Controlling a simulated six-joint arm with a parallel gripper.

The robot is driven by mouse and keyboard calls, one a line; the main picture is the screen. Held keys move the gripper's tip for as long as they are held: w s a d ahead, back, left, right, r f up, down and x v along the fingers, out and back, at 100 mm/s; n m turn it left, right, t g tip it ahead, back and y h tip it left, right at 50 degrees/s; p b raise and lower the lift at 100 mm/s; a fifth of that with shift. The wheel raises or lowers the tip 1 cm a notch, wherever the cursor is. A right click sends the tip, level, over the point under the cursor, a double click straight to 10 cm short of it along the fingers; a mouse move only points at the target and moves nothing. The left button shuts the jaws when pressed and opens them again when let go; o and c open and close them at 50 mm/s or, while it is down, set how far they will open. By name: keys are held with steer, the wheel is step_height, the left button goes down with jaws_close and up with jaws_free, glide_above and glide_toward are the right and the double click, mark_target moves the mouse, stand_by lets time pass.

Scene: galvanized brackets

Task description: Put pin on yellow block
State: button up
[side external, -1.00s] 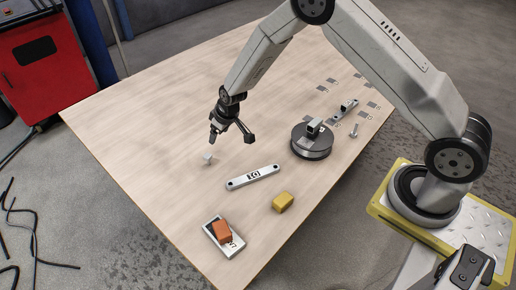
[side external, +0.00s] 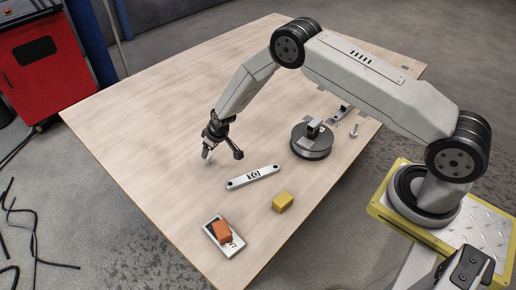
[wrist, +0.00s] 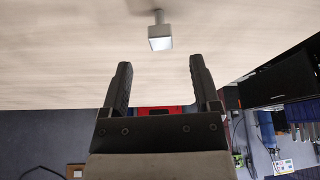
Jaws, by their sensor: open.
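A small grey pin with a pale square head (wrist: 160,38) stands on the table, seen in the wrist view ahead of the gap between my fingers. In the side view it is largely hidden at my gripper's left finger. My gripper (side external: 223,155) is open and low over the table; in the wrist view its two dark fingers (wrist: 157,78) are apart with nothing between them. The yellow block (side external: 283,202) lies on the table to the lower right of my gripper, its top bare.
A grey bracket bar (side external: 252,177) lies between my gripper and the yellow block. A round dark disc fixture (side external: 312,150) and a bolt (side external: 354,130) are to the right.

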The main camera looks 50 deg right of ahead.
mark_target(208, 157)
steer(key=shift+w+f, duration=0.15)
steer(key=shift+f, duration=0.25)
steer(key=shift+x, duration=2.6)
jaws_close()
